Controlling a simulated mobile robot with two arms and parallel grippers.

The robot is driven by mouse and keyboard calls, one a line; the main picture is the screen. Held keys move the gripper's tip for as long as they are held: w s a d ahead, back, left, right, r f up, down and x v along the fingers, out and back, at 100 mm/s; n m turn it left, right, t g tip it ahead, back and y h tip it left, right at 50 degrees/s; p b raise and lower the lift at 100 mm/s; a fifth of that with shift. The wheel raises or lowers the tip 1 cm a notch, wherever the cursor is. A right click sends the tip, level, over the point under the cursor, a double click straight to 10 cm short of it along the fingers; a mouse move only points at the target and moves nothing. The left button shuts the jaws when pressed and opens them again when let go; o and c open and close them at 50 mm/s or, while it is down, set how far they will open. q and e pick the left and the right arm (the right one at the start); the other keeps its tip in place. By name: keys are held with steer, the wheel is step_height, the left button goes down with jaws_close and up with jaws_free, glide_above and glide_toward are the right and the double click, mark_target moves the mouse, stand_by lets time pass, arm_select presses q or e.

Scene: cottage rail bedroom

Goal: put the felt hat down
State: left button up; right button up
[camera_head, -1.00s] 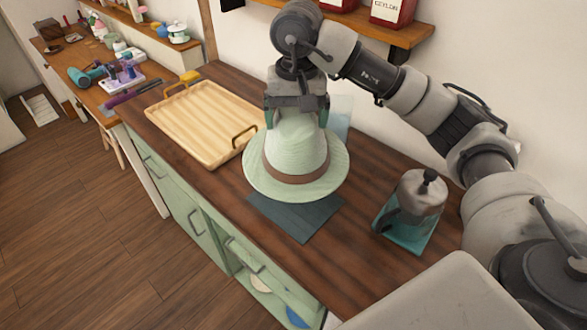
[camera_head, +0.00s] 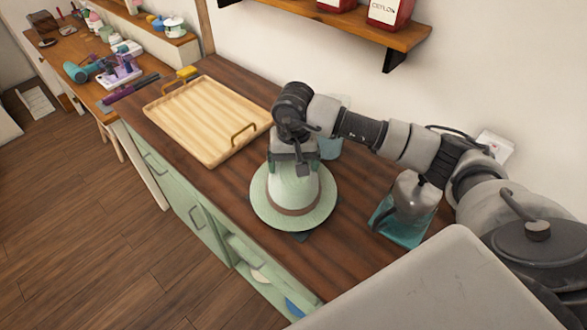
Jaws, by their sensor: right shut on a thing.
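The pale green felt hat (camera_head: 306,193), with a brown band and a wide brim, is upright at the dark wooden countertop (camera_head: 325,267) in the middle of the view. My right gripper (camera_head: 293,166) points down from above and is shut on the top of its crown. The brim is low over a dark mat (camera_head: 299,237) and hides most of it. I cannot tell whether the brim touches the mat or hangs just above it. My left gripper is not in view.
A light wooden tray (camera_head: 205,118) lies to the hat's left. A grey moka pot (camera_head: 411,197) stands on a teal mat (camera_head: 400,232) to the right. A see-through bluish thing (camera_head: 331,148) is behind my gripper. A wall shelf (camera_head: 350,27) holds red tins.

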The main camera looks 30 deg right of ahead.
step_height(320, 180, down, 3)
steer(key=shift+f+p, duration=0.2)
steer(key=shift+p, duration=0.25)
steer(key=shift+f, duration=0.2)
steer(key=o, duration=1.1)
steer(key=shift+c, duration=0.2)
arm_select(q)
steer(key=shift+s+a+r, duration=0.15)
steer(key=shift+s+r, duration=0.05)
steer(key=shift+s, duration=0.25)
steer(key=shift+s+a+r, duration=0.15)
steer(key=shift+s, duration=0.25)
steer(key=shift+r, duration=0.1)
arm_select(e)
steer(key=shift+r, duration=0.15)
